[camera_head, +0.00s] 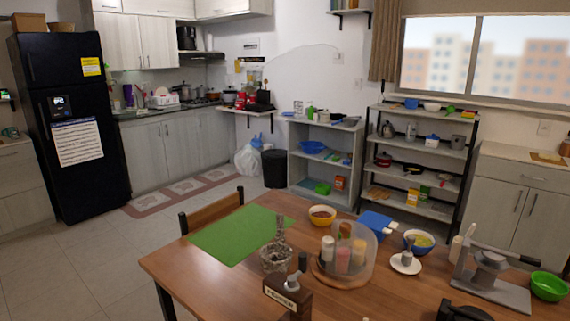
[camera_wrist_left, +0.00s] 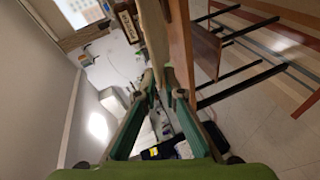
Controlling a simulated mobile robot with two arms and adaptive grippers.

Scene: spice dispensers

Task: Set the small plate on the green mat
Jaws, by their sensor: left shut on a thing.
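The green mat (camera_head: 240,234) lies flat on the left part of the wooden table in the head view, with its near right part behind a glass jar. A small white plate (camera_head: 405,265) is on the table at the right, with a small pale piece on it. My left gripper (camera_wrist_left: 160,84) shows only in the left wrist view. Its green fingers are shut on a thin pale beige thing (camera_wrist_left: 154,38), seen edge-on; I cannot tell if this is a plate. My right gripper is not in view.
The glass jar (camera_head: 276,258) stands by the mat's near right corner. A round rack of spice bottles (camera_head: 343,252), a yellow bowl (camera_head: 322,216), a blue bowl (camera_head: 419,242) and a grey stand (camera_head: 492,285) crowd the table's right side. The mat's surface is mostly clear.

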